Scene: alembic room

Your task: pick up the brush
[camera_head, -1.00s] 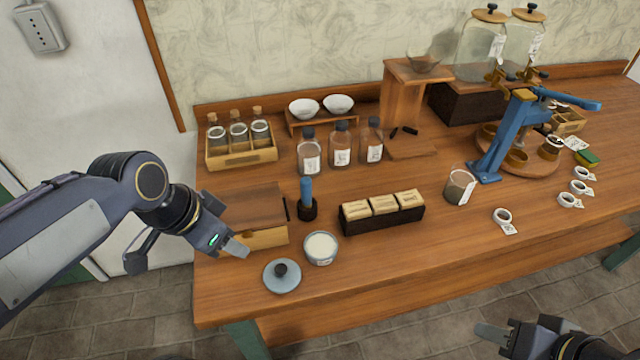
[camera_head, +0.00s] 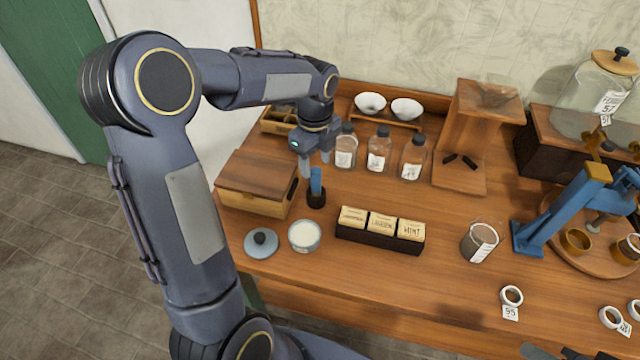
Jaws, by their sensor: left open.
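The brush (camera_head: 316,187) stands upright on the table, with a blue handle above a wide black base. It is between the wooden box and the row of tea blocks. My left gripper (camera_head: 315,167) points down over the brush, open, with its fingers around the top of the blue handle in the picture. I cannot tell whether they touch it. Only a small part of my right gripper (camera_head: 540,351) shows at the bottom edge, away from the brush.
A wooden box (camera_head: 255,187) is just left of the brush. A white-filled bowl (camera_head: 304,237) and a blue-grey lid (camera_head: 261,243) lie in front. Labelled bottles (camera_head: 378,154) stand behind, and a black tea-block holder (camera_head: 378,238) is to the right.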

